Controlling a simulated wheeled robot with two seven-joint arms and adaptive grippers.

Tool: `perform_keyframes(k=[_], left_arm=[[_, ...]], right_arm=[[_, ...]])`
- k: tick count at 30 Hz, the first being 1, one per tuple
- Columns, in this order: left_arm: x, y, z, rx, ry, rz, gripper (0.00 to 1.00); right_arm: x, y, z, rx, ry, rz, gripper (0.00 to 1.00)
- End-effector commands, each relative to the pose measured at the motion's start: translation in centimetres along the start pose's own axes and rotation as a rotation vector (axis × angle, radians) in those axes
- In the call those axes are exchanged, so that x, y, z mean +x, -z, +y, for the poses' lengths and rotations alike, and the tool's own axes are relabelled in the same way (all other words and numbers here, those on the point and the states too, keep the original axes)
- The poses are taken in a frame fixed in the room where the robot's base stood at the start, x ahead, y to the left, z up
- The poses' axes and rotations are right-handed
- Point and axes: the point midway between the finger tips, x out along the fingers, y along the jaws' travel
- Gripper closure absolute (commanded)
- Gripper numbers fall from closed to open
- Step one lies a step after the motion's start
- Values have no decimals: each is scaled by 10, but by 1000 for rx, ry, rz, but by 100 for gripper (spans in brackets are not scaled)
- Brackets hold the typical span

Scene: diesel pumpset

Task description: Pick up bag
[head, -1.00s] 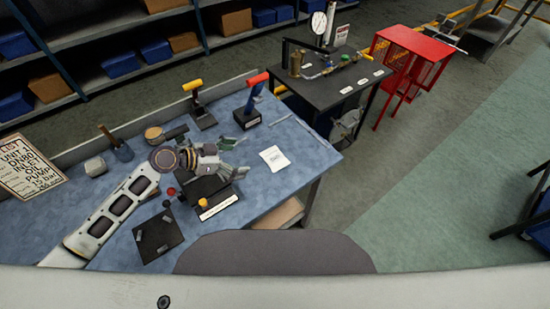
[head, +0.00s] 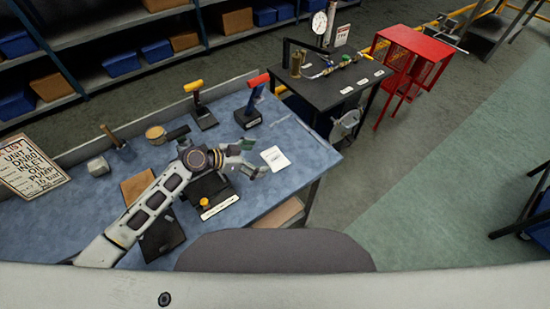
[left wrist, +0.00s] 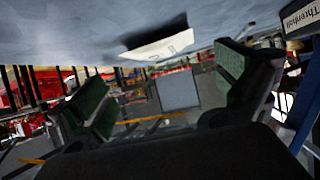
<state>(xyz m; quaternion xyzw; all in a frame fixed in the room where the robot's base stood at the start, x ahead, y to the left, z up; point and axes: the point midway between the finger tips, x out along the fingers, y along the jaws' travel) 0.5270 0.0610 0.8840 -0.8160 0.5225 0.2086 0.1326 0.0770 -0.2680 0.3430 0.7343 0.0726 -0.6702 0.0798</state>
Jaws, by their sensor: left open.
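A small white bag (head: 276,158) with faint print lies flat on the blue workbench top (head: 300,150), near its right edge. My left gripper (head: 253,158) is open and empty, its fingers spread just left of the bag and pointing toward it. In the left wrist view the scene looks upside down. The bag (left wrist: 160,46) shows there with a dark shadow beside it, ahead of the two green-padded fingers (left wrist: 165,92) and not touching them. My right gripper is not in view.
Tools with yellow and red handles (head: 254,102) stand at the bench's back. A black fixture (head: 213,193) sits under my left arm. A sign board (head: 28,168) is at the left. A black table with gauge (head: 340,85) and a red cage (head: 405,60) stand beyond.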

Motion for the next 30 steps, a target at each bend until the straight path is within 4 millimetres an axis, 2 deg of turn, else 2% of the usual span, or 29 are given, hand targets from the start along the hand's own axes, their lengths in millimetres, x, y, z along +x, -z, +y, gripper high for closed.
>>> perform_keyframes(k=[7, 20, 30], left_arm=[[13, 0, 0, 1, 1, 0, 0], [15, 0, 0, 1, 0, 0, 0], [36, 1, -2, 0, 1, 1, 0]], right_arm=[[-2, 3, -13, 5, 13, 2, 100], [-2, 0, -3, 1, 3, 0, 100], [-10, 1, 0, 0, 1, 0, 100]])
